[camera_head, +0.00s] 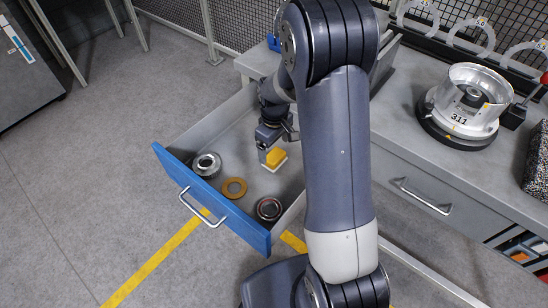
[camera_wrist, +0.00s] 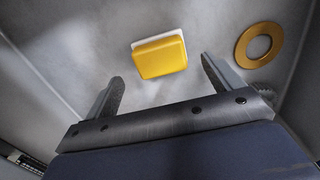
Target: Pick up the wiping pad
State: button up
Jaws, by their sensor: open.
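The wiping pad (camera_head: 275,157) is a yellow block with a white layer, lying in the open drawer (camera_head: 237,116). In the wrist view the pad (camera_wrist: 160,57) lies beyond my fingertips, roughly between their lines and apart from both. My gripper (camera_head: 264,151) is inside the drawer close beside the pad, partly hidden by my own arm in the head view. In the wrist view my gripper (camera_wrist: 163,80) has its two fingers spread wide with nothing between them.
The drawer also holds a silver flanged part (camera_head: 207,164), a brass ring (camera_head: 234,188) and a dark round bearing-like part (camera_head: 269,208). The drawer walls stand close around. A metal housing marked 311 (camera_head: 468,103) stands on the bench at right.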

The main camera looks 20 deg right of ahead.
aim_at(274, 154)
jog(key=shift+a+f, duration=0.1)
jog(key=shift+f, duration=2.25)
jog(key=shift+c, duration=0.2)
jog(key=c, duration=0.9)
